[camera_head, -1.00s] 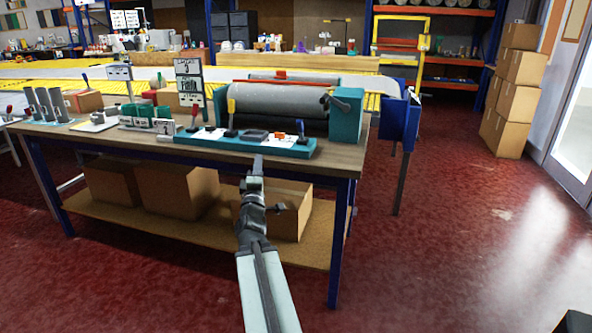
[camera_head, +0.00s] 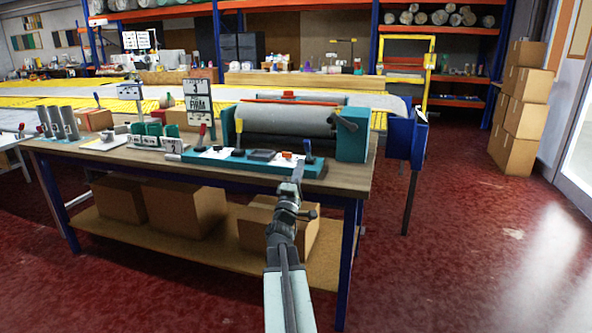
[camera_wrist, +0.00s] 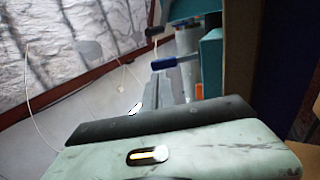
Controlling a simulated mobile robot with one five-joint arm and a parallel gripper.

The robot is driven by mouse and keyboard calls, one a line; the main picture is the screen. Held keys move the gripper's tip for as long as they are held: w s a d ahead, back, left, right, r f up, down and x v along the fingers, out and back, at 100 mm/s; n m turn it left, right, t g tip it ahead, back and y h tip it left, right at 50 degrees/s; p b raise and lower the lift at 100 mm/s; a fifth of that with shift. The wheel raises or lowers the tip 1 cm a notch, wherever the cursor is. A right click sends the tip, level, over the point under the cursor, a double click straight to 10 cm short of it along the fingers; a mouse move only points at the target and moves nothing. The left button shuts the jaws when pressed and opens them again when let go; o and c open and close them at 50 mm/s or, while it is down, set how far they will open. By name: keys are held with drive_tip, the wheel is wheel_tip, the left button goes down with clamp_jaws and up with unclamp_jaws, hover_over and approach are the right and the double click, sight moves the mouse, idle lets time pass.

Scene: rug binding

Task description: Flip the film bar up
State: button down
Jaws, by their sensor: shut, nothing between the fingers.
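The teal machine (camera_head: 351,147) with a grey roller (camera_head: 285,120) stands on the right end of the workbench. A thin red bar (camera_head: 290,102) lies along the top of the roller; I cannot tell for sure whether it is the film bar. A teal panel (camera_head: 220,160) in front carries a yellow lever (camera_head: 239,127) and a blue lever (camera_head: 307,147), both upright. My gripper (camera_head: 298,168) is shut and empty at the panel's front right, close to the blue lever; contact cannot be told. In the wrist view, a blue handle (camera_wrist: 176,61) shows just beyond my gripper (camera_wrist: 158,90).
Grey tubes (camera_head: 62,122) and green holders (camera_head: 150,130) are farther left on the bench (camera_head: 345,180). Cardboard boxes (camera_head: 200,208) sit on its lower shelf. A blue box on a post (camera_head: 402,140) stands right.

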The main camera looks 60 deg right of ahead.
sight(307, 146)
drive_tip(key=p+x, duration=0.2)
drive_tip(key=x, duration=0.3)
drive_tip(key=shift+d+r, duration=0.15)
drive_tip(key=shift+r, duration=0.05)
drive_tip(key=shift+w+d+r, duration=0.15)
drive_tip(key=shift+d, duration=0.35)
